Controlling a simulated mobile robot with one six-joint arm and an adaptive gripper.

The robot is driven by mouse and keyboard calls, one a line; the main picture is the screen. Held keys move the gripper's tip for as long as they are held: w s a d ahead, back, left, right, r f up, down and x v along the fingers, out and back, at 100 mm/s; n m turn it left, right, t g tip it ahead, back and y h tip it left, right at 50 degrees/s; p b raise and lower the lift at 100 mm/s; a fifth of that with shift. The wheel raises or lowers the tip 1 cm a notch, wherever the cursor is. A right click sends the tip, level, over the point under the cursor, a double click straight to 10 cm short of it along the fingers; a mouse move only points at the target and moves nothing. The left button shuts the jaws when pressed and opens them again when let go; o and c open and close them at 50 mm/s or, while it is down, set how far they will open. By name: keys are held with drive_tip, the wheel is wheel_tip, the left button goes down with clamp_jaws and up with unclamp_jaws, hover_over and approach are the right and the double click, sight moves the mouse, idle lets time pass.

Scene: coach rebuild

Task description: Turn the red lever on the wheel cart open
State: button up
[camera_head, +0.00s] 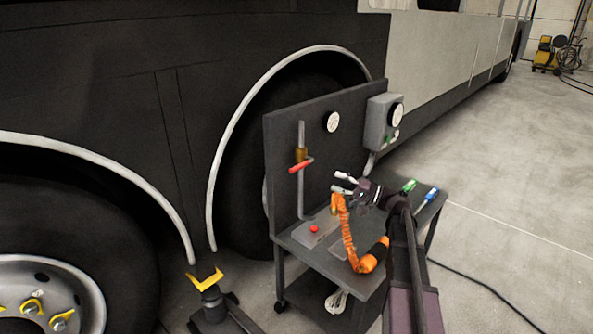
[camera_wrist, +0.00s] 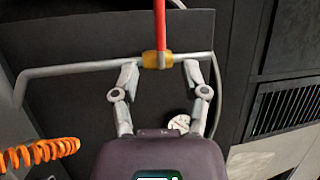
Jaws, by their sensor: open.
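The red lever (camera_head: 301,167) sits on a brass valve (camera_head: 300,154) in a vertical grey pipe (camera_head: 301,200) on the wheel cart (camera_head: 440,190). In the head view the lever sticks out sideways from the pipe. My gripper (camera_head: 343,183) is open and empty, to the right of the lever and apart from it. In the wrist view the red lever (camera_wrist: 160,25) runs up from the brass valve (camera_wrist: 157,61), and the pipe (camera_wrist: 80,67) crosses the picture. My open fingers (camera_wrist: 160,75) flank the valve, one on each side, with the lever beyond the fingertips.
An upright dark panel (camera_head: 275,135) backs the cart and carries a round gauge (camera_head: 332,122) and a grey box (camera_head: 378,122). A red button (camera_head: 314,229), green (camera_head: 409,186) and blue (camera_head: 432,193) items, and an orange coiled hose (camera_head: 347,232) are at the cart top. Open floor lies right.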

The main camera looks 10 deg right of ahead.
sight(297, 166)
drive_tip(key=shift+a, duration=0.1)
drive_tip(key=p+x, duration=0.2)
drive_tip(key=x, duration=1.1)
drive_tip(key=shift+w+a, duration=0.2)
drive_tip(key=shift+a, duration=0.1)
clamp_jaws()
